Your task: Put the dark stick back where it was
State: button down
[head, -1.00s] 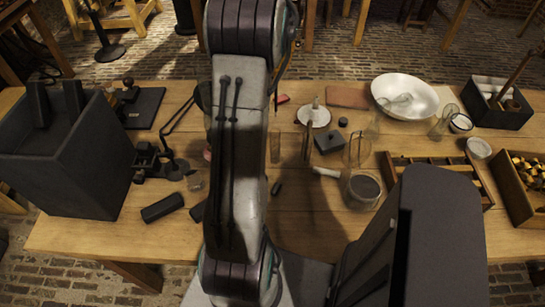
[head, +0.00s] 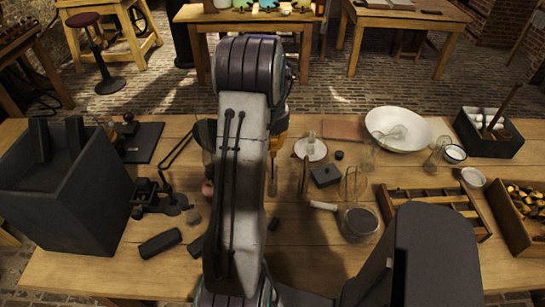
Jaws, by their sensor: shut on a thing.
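A thin brownish upright stick (head: 304,176) stands near the middle, and another thin upright piece (head: 273,180) shows close beside my arm. I cannot tell which of these, if any, is the task's dark stick.
Dark cylinders (head: 160,243) lie front left.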

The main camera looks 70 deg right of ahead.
jog(key=shift+f, duration=2.2)
jog(key=c, duration=1.3)
grip_release()
